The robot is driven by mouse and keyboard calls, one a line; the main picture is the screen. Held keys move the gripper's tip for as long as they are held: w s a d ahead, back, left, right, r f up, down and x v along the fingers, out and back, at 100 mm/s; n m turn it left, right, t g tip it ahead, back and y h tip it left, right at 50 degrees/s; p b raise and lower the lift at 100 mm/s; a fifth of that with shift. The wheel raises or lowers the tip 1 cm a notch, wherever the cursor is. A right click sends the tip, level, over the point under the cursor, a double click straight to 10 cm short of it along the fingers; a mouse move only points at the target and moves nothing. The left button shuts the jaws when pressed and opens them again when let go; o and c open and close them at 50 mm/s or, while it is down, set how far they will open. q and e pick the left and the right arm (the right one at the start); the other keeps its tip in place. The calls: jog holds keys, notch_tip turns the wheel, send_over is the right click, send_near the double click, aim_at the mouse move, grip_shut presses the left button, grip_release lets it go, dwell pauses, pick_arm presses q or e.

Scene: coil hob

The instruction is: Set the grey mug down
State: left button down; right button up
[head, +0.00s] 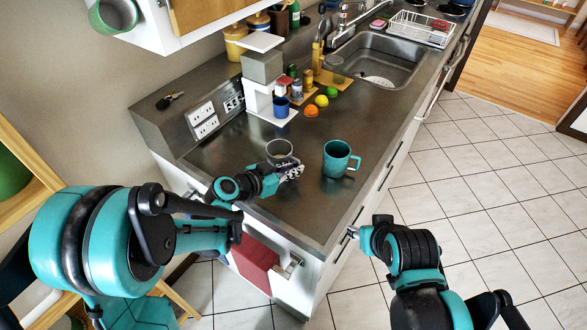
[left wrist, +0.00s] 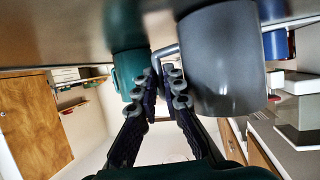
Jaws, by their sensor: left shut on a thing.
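The grey mug (head: 279,149) is upright over the near part of the dark counter (head: 235,155). My left gripper (head: 291,172) is at its near side, shut on its handle. In the left wrist view the grey mug (left wrist: 222,60) fills the right of centre, with its handle between the fingers (left wrist: 165,85). The mug's base is very close to the counter; I cannot tell whether it touches. My right gripper (head: 352,233) is low beside the counter's front edge, away from the mugs; its fingers are too small to read.
A teal mug (head: 337,159) stands just right of the grey mug. Behind are a white coffee machine (head: 263,95), a blue cup (head: 281,107), an orange (head: 311,110), a lemon (head: 321,100) and a lime (head: 332,92). The counter right of the teal mug is clear up to its edge.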

pick_arm(q)
jog(key=c, duration=1.6)
grip_release()
jog(key=shift+f, duration=0.1)
jog(key=shift+c, duration=0.2)
jog(key=shift+r+p, duration=0.25)
jog(key=shift+p, duration=0.05)
jog(key=s+a+r+n+g+y+p, duration=0.1)
jog(key=s+a+r+n+y, duration=0.2)
jog(key=s+a, duration=0.6)
jog(key=s+a+r+n+g+y+p, duration=0.1)
jog(key=s+a+r+n+y+p, duration=0.1)
jog(key=s+a+n+y, duration=0.4)
jog(key=s+a+r+y, duration=0.1)
jog(key=s+a, duration=0.3)
jog(key=s, duration=0.3)
jog(key=shift+a, duration=0.2)
jog(key=shift+s, duration=0.1)
